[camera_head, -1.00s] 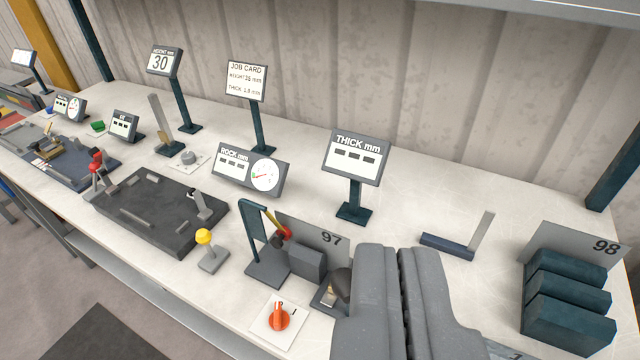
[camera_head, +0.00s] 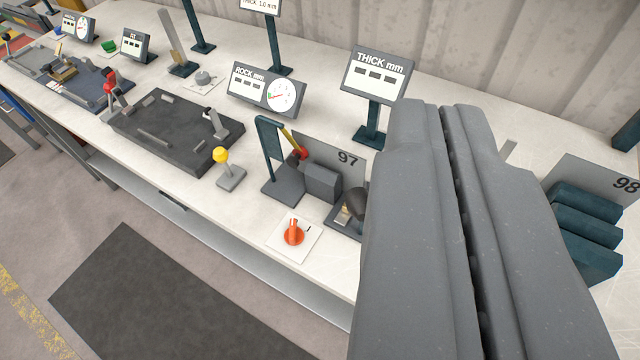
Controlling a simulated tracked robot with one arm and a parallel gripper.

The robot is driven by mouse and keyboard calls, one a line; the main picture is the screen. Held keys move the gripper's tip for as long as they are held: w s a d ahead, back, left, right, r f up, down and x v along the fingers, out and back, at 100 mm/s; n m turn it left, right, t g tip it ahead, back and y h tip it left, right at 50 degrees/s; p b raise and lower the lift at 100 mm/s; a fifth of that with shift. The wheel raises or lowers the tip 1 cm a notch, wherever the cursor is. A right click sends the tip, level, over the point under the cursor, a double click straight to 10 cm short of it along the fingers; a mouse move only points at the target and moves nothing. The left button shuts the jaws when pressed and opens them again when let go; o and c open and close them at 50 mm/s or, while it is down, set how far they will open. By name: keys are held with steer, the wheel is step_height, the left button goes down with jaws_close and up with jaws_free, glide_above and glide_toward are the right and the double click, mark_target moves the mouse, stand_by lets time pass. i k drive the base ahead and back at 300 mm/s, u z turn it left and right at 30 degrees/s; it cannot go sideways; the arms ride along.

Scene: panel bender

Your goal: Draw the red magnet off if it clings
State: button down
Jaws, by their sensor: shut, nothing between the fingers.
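A small red piece (camera_head: 302,153) on a yellow arm sits at a dark stand (camera_head: 270,150), close to the left edge of the grey plate marked 97 (camera_head: 346,160). It looks like the red magnet. I cannot tell whether it touches the plate. A dark grey block (camera_head: 323,183) stands in front of the plate. My gripper (camera_head: 438,106) is shut and empty, large at the right of the view. It covers the plate's right side and the bench behind it.
An orange knob (camera_head: 293,232) and a yellow-topped lever (camera_head: 221,156) stand near the bench's front edge. The THICK mm display (camera_head: 374,80) and ROCK mm gauge (camera_head: 265,92) stand behind. Dark blocks (camera_head: 585,225) by plate 98 are at right. Bare bench lies left of the orange knob.

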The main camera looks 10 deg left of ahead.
mark_target(299, 153)
steer(key=z, duration=1.35)
steer(key=k, duration=1.05)
steer(key=u, duration=1.3)
steer(key=i, duration=1)
